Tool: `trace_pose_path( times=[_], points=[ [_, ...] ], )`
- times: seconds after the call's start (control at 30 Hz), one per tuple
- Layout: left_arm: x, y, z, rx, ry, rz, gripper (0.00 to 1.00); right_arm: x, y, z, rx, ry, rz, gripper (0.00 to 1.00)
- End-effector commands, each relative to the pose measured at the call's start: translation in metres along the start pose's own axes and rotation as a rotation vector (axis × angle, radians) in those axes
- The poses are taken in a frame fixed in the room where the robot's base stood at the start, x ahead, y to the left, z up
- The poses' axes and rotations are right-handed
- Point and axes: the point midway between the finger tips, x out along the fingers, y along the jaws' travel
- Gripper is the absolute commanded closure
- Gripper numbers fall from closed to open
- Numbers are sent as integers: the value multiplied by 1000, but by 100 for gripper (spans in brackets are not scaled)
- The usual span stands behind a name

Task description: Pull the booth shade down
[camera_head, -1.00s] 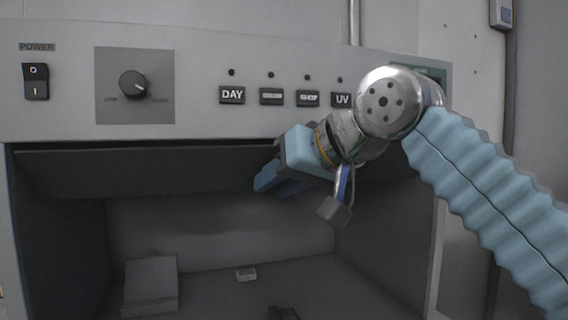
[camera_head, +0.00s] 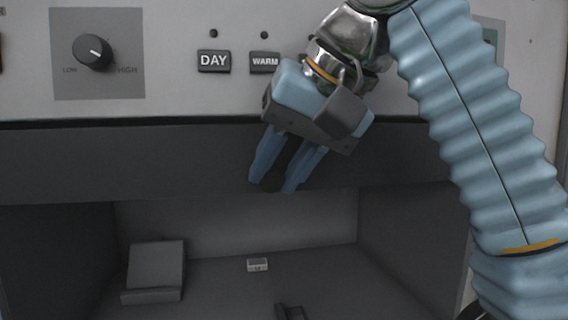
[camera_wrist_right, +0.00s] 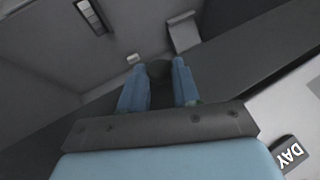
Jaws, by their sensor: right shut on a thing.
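The booth shade (camera_head: 90,165) is a dark grey panel across the top of the booth opening in the head view. Its lower edge hangs above the booth's inside, which shows below it. My right gripper (camera_head: 272,183) points down in front of the shade, with its fingertips near the lower edge. It is shut on a dark, rounded shade handle (camera_wrist_right: 159,69), which shows between the two blue fingers in the right wrist view. The fingers hide part of the handle. My left gripper is in neither view.
Above the shade is a light panel with a knob (camera_head: 93,52), a DAY button (camera_head: 214,61) and a WARM button (camera_head: 264,63). Inside the booth stand a grey angled block (camera_head: 155,268) and a small pale box (camera_head: 257,265). The space below the shade is open.

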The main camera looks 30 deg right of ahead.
Motion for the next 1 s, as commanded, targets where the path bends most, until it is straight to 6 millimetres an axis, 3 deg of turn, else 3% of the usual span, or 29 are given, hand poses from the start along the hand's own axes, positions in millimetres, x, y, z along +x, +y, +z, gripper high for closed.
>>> trace_pose_path(
  times=[0.37,0.4,0.57,1.0],
  points=[
    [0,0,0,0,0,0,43,0,0,0,2,-3,2,100],
    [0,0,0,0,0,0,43,0,0,0,2,-3,2,68],
    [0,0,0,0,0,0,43,0,0,0,2,-3,1,43],
    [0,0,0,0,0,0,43,0,0,1,1,-3,1,43]
  ],
)
